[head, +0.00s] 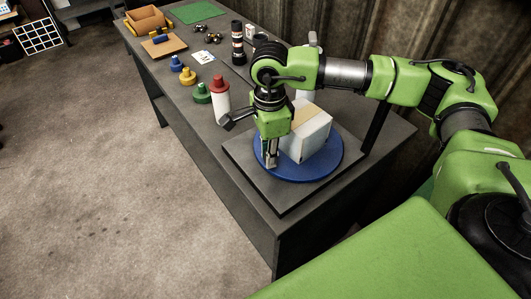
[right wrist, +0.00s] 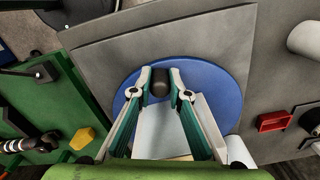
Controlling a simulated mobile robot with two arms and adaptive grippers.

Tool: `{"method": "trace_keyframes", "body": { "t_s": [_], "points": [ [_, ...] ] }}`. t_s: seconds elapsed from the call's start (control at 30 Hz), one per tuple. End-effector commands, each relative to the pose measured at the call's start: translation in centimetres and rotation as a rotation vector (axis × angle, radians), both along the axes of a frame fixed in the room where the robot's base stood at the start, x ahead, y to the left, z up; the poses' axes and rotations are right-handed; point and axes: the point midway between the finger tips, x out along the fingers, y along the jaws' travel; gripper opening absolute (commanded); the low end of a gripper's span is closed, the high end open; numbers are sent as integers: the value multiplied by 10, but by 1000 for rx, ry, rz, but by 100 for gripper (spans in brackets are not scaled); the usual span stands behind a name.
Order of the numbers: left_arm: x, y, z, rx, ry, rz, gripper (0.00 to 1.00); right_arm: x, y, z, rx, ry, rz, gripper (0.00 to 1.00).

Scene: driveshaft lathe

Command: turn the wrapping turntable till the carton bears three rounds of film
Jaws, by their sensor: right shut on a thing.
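The blue round turntable (head: 305,174) lies on a grey plate at the near end of the bench. The carton (head: 316,138), a pale box with a tan strip on top, stands on it. My right gripper (head: 270,162) points down at the turntable's left edge, beside the carton. In the right wrist view its fingers (right wrist: 160,80) are closed around a dark knob (right wrist: 160,90) on the turntable (right wrist: 217,88). The carton (right wrist: 157,133) is partly hidden there by the fingers. I cannot tell how much film it bears. My left gripper is not in view.
A red-topped white bottle (head: 220,98) and green (head: 202,93), yellow (head: 187,76) and blue (head: 176,63) knobbed pieces stand farther along the bench. A dark cylinder (head: 238,45) and a tan open box (head: 147,19) are behind. The floor at left is clear.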

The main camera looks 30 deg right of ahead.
Motion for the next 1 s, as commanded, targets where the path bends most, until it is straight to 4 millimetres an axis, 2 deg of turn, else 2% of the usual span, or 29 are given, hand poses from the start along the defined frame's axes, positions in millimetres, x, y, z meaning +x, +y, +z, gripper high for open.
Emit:
{"method": "trace_keyframes", "body": {
  "t_s": [0.33, 1.0],
  "points": [
    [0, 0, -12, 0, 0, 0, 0, -11, -3, -1, 2, 0, 99, 0],
    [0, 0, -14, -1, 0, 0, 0, -14, -4, 0, 1, 1, 127, 0]
  ]
}}
